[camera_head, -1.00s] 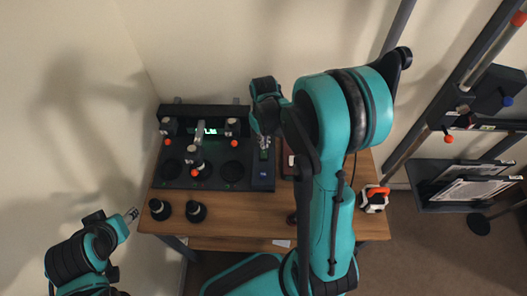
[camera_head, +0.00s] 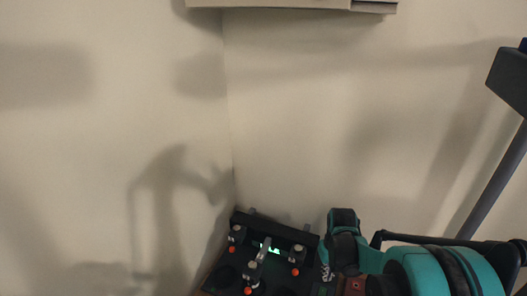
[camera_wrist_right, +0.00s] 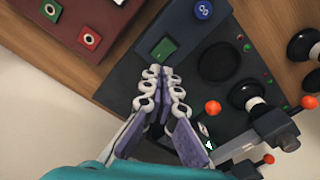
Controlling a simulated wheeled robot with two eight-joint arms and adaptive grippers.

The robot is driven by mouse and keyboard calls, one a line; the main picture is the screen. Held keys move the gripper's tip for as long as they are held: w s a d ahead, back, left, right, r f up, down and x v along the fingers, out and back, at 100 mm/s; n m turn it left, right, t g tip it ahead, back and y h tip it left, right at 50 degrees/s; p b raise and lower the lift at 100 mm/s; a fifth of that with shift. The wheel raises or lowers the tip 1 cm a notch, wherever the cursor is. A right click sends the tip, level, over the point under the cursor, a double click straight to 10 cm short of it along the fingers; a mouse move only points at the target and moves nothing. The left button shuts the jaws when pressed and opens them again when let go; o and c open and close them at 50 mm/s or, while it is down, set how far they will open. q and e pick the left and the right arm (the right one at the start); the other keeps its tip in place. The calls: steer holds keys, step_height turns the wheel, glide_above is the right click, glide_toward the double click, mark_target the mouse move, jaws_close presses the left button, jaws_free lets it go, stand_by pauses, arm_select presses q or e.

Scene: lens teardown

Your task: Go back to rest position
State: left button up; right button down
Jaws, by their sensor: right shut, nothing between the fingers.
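My right gripper (camera_head: 325,272) is at the right end of the black station in the head view. In the right wrist view its fingertips (camera_wrist_right: 161,72) are together with nothing between them. They point at a dark blue module with a green switch (camera_wrist_right: 162,49) and a blue knob (camera_wrist_right: 203,9). I cannot tell whether they touch it. My left gripper is out of view.
The black station (camera_head: 262,228) has a green display (camera_head: 268,249) and several orange-tipped clamps. A dark red box with buttons (camera_wrist_right: 112,38) lies on the wooden table (camera_wrist_right: 40,68). Bare walls stand behind. A pale ledge (camera_head: 285,3) crosses the top.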

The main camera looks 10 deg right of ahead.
steer(key=s+a+r+t+b, duration=0.2)
steer(key=s+a+r+t, duration=0.5)
steer(key=s+a+r, duration=0.3)
steer(key=shift+s+a+r, duration=0.3)
steer(key=shift+s+r, duration=0.05)
steer(key=shift+s, duration=0.2)
